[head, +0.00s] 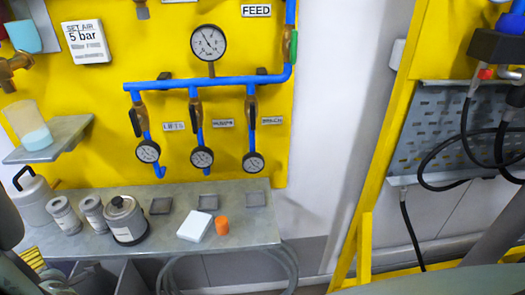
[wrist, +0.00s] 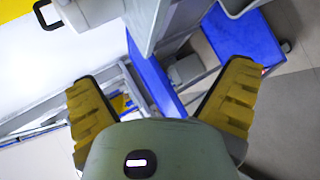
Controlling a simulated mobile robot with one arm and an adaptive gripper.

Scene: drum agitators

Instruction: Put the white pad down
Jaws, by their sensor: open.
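The white pad (head: 194,226) lies on the grey bench shelf (head: 262,228) in the head view, just left of a small orange cylinder. My gripper (wrist: 165,95) shows in the wrist view with its two yellow-padded fingers spread wide apart. Nothing is between the fingers. The gripper's fingers do not show in the head view, and the white pad cannot be made out in the wrist view, so the gripper is apart from it.
An orange cylinder (head: 222,225) stands beside the pad. A grey canister (head: 125,220) and smaller cylinders stand left. Blue pipes with gauges (head: 202,157) hang above. A yellow frame (head: 375,170) stands right.

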